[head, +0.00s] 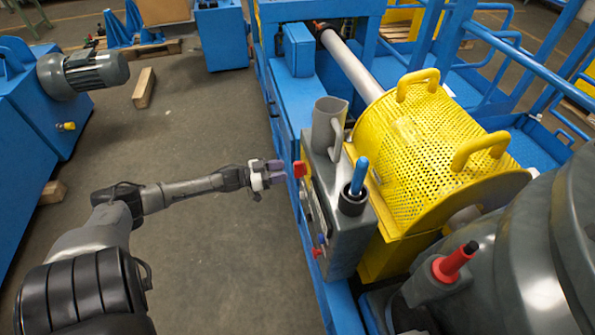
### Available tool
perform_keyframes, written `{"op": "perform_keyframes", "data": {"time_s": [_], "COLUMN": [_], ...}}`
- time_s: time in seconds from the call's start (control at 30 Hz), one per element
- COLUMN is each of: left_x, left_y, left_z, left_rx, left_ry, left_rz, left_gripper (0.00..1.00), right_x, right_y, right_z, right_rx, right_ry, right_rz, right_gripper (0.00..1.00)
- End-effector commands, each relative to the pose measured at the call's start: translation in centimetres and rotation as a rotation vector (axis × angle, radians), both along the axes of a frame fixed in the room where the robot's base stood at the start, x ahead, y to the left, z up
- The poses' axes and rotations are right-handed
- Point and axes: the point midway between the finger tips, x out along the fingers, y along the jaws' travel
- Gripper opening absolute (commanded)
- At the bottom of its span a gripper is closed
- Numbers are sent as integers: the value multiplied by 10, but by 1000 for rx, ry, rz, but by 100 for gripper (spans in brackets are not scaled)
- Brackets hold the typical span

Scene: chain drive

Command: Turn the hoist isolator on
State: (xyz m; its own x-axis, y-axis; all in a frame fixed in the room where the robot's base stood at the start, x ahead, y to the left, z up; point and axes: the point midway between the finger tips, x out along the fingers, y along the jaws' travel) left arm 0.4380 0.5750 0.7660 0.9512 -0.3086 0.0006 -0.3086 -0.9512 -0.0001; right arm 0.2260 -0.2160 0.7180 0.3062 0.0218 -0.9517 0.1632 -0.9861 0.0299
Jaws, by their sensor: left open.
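A grey control box (343,230) stands on the blue machine frame right of centre. A red knob (299,169) sits at the upper far end of its left side face and appears to be the isolator switch; no label or knob position can be read. My left gripper (281,171) is open, with its purple-grey fingers pointing right at the red knob. The fingertips are just left of the knob; whether they touch it I cannot tell. Lower on the same face are small red and blue controls (319,246), seen edge-on. My right gripper is not in view.
A grey jug (327,128) and a blue-handled tool in a black holder (351,203) stand on the box. A yellow perforated guard (420,140) is behind it. A red-handled part (455,261) is at lower right.

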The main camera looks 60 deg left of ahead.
Motion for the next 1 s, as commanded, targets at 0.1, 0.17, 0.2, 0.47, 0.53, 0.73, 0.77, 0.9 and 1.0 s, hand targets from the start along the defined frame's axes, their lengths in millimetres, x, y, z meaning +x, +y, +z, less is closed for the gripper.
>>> {"op": "perform_keyframes", "data": {"time_s": [0.1,0.17,0.2,0.47,0.53,0.73,0.77,0.9,1.0], "left_x": [21,29,34,55,57,60,60,60,60], "left_y": [-7,-9,-11,-18,-19,-20,-20,-20,-20], "left_z": [-2,-2,-1,-1,0,0,0,0,0], "left_rx": [0,1,1,0,0,0,-1,-1,-1], "left_ry": [-3,-3,-3,-1,-1,1,1,1,1], "left_rz": [0,-1,0,0,0,0,0,0,0], "left_gripper": [45,45,45,45,45,45,45,45,37], "right_x": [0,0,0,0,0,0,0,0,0], "right_y": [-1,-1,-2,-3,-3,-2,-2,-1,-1], "right_z": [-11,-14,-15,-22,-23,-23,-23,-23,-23], "right_rx": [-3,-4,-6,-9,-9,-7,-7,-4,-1], "right_ry": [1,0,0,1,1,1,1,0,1], "right_rz": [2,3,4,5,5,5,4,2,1], "right_gripper": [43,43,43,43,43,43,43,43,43]}}
